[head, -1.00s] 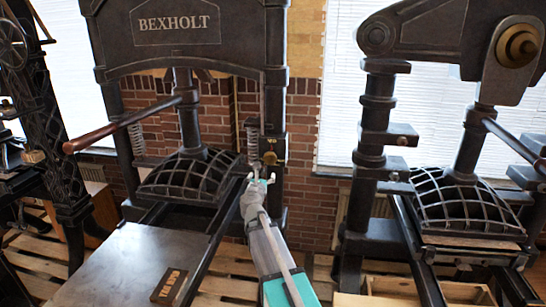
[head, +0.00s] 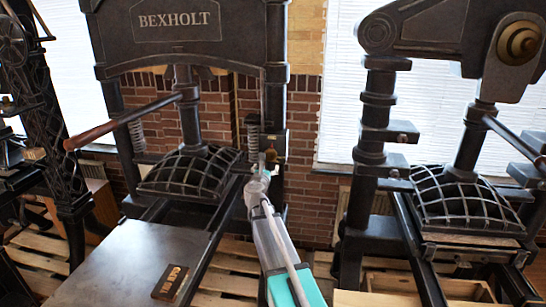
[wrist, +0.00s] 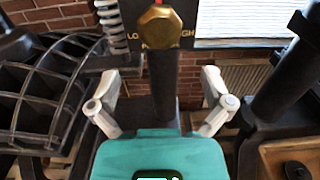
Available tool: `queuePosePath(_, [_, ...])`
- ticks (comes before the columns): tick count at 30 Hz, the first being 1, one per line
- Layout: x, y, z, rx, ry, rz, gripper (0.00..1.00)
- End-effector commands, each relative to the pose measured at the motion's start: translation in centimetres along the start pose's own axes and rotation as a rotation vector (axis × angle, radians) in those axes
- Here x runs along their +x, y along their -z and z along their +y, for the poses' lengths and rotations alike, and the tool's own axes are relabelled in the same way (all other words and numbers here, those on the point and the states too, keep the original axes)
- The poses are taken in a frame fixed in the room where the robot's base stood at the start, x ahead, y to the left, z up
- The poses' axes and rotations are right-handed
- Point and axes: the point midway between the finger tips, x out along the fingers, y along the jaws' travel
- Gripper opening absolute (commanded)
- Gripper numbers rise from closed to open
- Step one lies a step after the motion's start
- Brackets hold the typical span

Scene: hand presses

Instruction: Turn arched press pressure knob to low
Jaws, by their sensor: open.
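The arched press (head: 178,50) is black, with BEXHOLT lettered on its top beam. Its brass pressure knob (head: 271,156) is on the right upright, partly behind my gripper (head: 263,170). In the wrist view the knob (wrist: 160,27) is a brass hexagon at the top centre, in front of a dark label plate (wrist: 135,35). A bit of red shows above the knob. My gripper (wrist: 161,80) is open and empty, its fingers below the knob in the picture, on either side of it.
A coil spring (wrist: 110,20) and the caged platen (head: 190,173) are left of the knob. A brown-handled lever (head: 125,122) sticks out left. Another press (head: 375,120) stands right, leaving a gap before the brick wall. A steel bed (head: 120,260) lies front left.

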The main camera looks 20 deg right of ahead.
Motion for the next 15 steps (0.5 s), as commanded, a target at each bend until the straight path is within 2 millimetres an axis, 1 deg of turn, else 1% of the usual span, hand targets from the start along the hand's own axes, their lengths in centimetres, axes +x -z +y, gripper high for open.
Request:
queuePosePath(1, [1.2,0.0,0.1,0.0,0.001,0.0,1.0])
queuePosePath(3, [2.3,0.0,0.1,0.0,0.001,0.0,1.0])
queuePosePath(12, [6.8,0.0,0.0,0.0,0.001,0.0,1.0])
queuePosePath(15, [8.0,0.0,0.0,0.0,0.001,0.0,1.0])
